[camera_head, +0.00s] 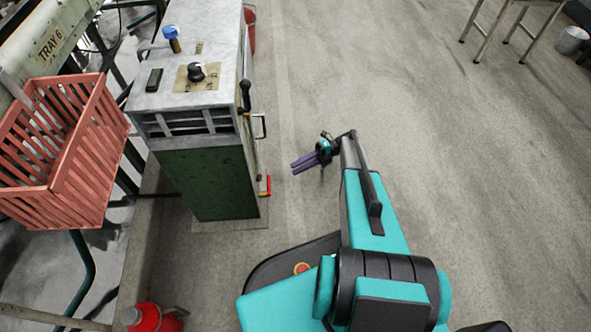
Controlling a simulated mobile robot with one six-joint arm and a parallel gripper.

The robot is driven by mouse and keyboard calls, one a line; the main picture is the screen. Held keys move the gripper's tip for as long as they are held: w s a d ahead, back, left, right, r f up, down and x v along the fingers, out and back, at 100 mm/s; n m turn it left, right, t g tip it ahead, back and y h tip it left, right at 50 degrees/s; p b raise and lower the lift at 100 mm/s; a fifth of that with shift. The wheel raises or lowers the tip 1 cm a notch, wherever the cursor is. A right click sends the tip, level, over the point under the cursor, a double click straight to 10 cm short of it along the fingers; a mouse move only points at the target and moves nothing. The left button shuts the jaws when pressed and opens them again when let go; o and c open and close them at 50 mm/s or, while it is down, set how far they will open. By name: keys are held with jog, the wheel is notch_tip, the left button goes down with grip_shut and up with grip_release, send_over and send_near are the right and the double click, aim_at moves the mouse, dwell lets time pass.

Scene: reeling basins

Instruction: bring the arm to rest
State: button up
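My teal and black arm reaches up from the bottom of the head view, and its forearm (358,205) stands over the open floor. My gripper (293,167) is at the far end, with purple fingers pointing left toward the grey and green machine cabinet. The fingers lie close together and are small in the picture, so their opening is unclear. I see nothing held between them. Floor shows between the fingertips and the cabinet.
The machine cabinet (208,178) has a knob, a blue-capped part and a side lever on it. A red slatted crate (75,190) hangs at the left beside a tray marked TRAY 6. A red container (145,318) stands at the bottom left.

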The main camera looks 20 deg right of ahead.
dwell(0.5)
jog(key=s+a+r+n+g+h+p, duration=0.2)
jog(key=s+a+r+n+h+p, duration=0.2)
jog(key=s+a+r+n+p, duration=0.45)
jog(key=s+a+r+n+g+h+p, duration=0.2)
jog(key=s+a+r+n+h+p, duration=0.3)
jog(key=s+n+p, duration=0.5)
jog(key=s+d+r+n+h+p, duration=0.1)
jog(key=s+r+n+h+p, duration=0.6)
jog(key=s+r+n+p, duration=0.7)
notch_tip(320, 180, up, 2)
jog(key=s+n, duration=0.1)
jog(key=n, duration=0.2)
jog(key=shift+s+d+h, duration=0.2)
jog(key=shift+s+h, duration=0.1)
jog(key=shift+s, duration=0.05)
